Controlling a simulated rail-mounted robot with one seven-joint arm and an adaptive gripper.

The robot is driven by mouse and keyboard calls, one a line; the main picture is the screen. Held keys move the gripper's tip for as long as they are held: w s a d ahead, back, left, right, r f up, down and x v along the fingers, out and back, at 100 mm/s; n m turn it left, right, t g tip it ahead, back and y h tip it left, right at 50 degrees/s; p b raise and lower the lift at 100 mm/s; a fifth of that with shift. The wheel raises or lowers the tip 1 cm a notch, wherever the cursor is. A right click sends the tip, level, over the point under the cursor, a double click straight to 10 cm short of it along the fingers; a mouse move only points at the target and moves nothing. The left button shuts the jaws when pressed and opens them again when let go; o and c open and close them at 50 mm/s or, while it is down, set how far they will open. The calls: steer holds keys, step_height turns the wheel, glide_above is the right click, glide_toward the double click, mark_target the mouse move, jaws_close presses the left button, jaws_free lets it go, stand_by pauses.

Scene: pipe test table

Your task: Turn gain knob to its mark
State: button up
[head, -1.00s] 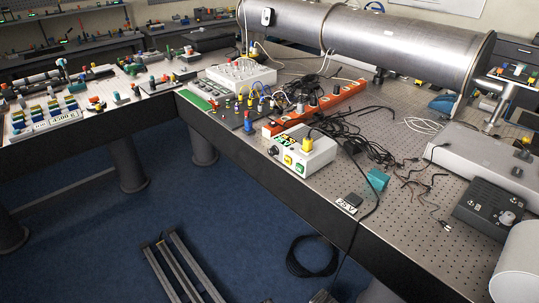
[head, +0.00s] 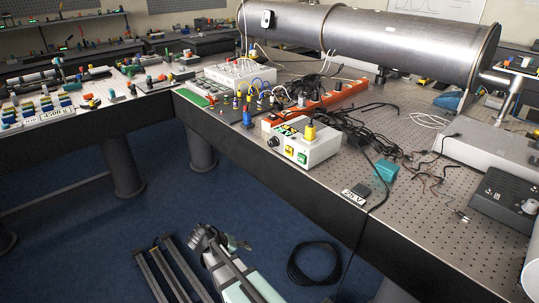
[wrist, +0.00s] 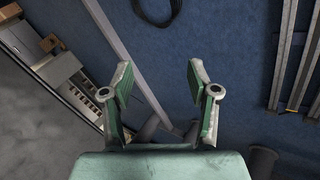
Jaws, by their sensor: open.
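A light grey box (head: 305,147) stands at the table's front edge in the head view. A black knob (head: 273,142) sits on its front, left of a yellow button and a green button. A dark box (head: 507,195) at the right has a large pale knob (head: 530,206). No gain label or mark can be read on either, so I cannot tell which knob is the gain knob. My gripper (head: 222,240) is in front of the table, over the floor, well apart from both boxes. In the wrist view my gripper (wrist: 158,64) is open, with nothing between its fingers.
A black cable (head: 376,215) hangs over the table edge near a small black block and a teal block (head: 386,170). Loose cables lie behind the grey box. Metal rails (head: 165,270) and a coiled cable (head: 314,263) are on the blue floor.

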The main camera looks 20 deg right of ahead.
mark_target(270, 143)
steer(key=w+d+r+m+t+h+b, duration=0.1)
steer(key=w+r+m+h, duration=0.3)
steer(key=r, duration=0.7)
steer(key=w+d+r+m+t+h+b, duration=0.1)
steer(key=w+r+m+h, duration=0.25)
steer(key=r+m, duration=0.5)
steer(key=w+d+r+m+t+h+b, duration=0.1)
steer(key=w+d+r+m+h, duration=0.25)
steer(key=r, duration=0.95)
steer(key=shift+y, duration=0.3)
steer(key=p+x, duration=0.1)
steer(key=x, duration=0.4)
steer(key=w+p+x, duration=0.1)
steer(key=x, duration=0.9)
steer(key=shift+w+a+f+p, duration=0.1)
steer(key=shift+w+f+p, duration=0.2)
steer(key=shift+p, duration=0.1)
jaws_close()
